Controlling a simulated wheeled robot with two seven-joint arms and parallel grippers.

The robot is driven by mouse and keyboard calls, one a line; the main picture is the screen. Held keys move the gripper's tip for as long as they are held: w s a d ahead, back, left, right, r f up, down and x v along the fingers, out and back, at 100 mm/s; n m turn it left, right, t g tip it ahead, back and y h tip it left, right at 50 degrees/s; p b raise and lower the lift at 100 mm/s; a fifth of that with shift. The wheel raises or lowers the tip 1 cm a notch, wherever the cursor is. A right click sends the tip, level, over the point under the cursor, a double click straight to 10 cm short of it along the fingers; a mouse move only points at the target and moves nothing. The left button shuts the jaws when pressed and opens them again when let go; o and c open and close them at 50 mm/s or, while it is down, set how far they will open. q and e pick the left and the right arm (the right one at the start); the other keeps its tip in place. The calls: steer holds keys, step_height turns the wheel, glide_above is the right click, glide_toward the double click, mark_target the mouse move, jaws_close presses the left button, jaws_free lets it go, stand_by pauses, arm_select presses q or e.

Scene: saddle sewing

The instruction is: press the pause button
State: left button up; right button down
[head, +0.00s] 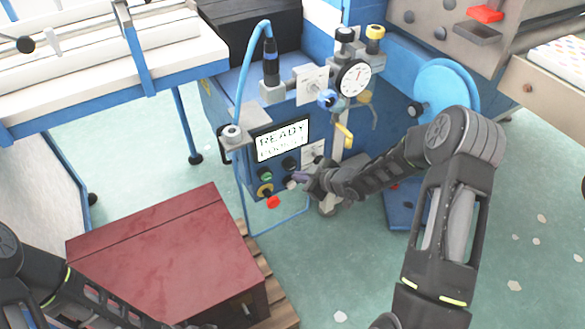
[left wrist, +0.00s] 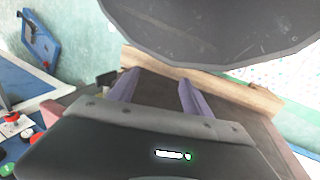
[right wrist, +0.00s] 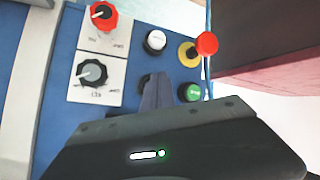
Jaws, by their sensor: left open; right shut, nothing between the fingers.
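The blue machine's control panel (head: 250,186) carries a screen (head: 281,139) reading READY. Below it are a green button (head: 265,176), a black button (head: 290,163), a white button (head: 291,185) and a red mushroom button (head: 273,202) by a yellow ring. I cannot read which one is pause. My right gripper (head: 300,178) is shut and empty, close in front of the panel. In the right wrist view its fingertips (right wrist: 157,78) overlap the black button (right wrist: 143,82), below the white button (right wrist: 155,40) and left of the green button (right wrist: 192,92); contact is unclear. My left gripper (left wrist: 155,88) is open and empty.
A dark red box (head: 155,250) stands on a pallet at the lower left. A dial gauge (head: 352,78) and a yellow lever (head: 343,134) sit above the right arm. A red knob (right wrist: 102,14) and black knob (right wrist: 91,71) are beside the buttons.

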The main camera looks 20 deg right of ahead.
steer(key=shift+s, duration=0.1)
steer(key=s, duration=0.4)
steer(key=shift+s+d, duration=0.35)
steer(key=shift+s, duration=0.05)
stand_by(0.7)
